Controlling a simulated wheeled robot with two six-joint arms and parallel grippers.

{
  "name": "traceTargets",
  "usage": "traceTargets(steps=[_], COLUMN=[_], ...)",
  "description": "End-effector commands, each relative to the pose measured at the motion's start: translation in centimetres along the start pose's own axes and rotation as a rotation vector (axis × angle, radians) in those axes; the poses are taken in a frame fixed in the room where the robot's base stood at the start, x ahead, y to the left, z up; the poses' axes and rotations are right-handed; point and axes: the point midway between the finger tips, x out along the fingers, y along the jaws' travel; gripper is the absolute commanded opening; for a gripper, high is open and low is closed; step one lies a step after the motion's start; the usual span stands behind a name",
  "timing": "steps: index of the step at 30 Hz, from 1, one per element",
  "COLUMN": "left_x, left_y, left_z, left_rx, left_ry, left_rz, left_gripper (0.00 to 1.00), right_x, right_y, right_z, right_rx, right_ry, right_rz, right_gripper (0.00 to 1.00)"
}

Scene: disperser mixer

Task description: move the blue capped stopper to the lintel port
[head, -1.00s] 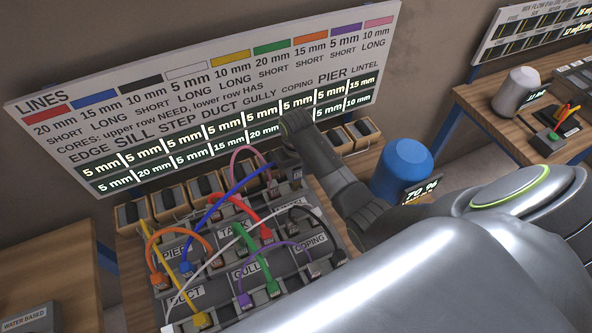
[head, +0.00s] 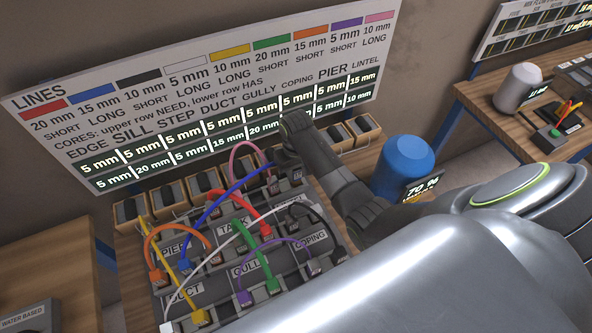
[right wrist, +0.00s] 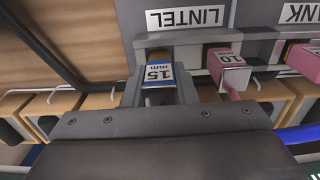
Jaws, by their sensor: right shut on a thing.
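The blue capped stopper (right wrist: 159,75), marked 15 mm, sits between the fingers of my right gripper (right wrist: 160,88) in the right wrist view. My right gripper is shut on it, at the port on the left under the LINTEL label (right wrist: 185,18). I cannot tell how deep the stopper sits. In the head view my right gripper (head: 286,160) is at the far right corner of the port block, and its fingertips are mostly hidden. The blue line (head: 225,198) runs from near PIER up towards it. My left gripper is not in view.
A pink stopper (right wrist: 232,73) marked 10 sits just right of the held one. Several coloured lines, such as the red line (head: 245,207) and the white line (head: 215,252), cross the block. Wooden bins (head: 132,213) stand behind it. A blue container (head: 403,167) is to the right.

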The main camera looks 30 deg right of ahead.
Motion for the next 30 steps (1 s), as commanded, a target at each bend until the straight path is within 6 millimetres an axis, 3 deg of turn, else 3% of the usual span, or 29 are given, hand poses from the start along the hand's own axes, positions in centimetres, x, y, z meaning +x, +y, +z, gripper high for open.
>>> traceTargets(steps=[24,25,30], left_x=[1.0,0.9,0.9], left_y=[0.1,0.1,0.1], left_z=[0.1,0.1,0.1], left_rx=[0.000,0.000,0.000], left_ry=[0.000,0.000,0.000], left_rz=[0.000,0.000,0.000], left_gripper=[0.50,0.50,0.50], right_x=[2.1,2.0,2.0], right_y=[0.0,0.0,0.0], right_z=[0.0,0.0,0.0], right_rx=[0.000,0.000,0.000], right_ry=[0.000,0.001,0.000], right_rz=[0.000,0.000,0.000], right_gripper=[0.02,0.29,0.51])
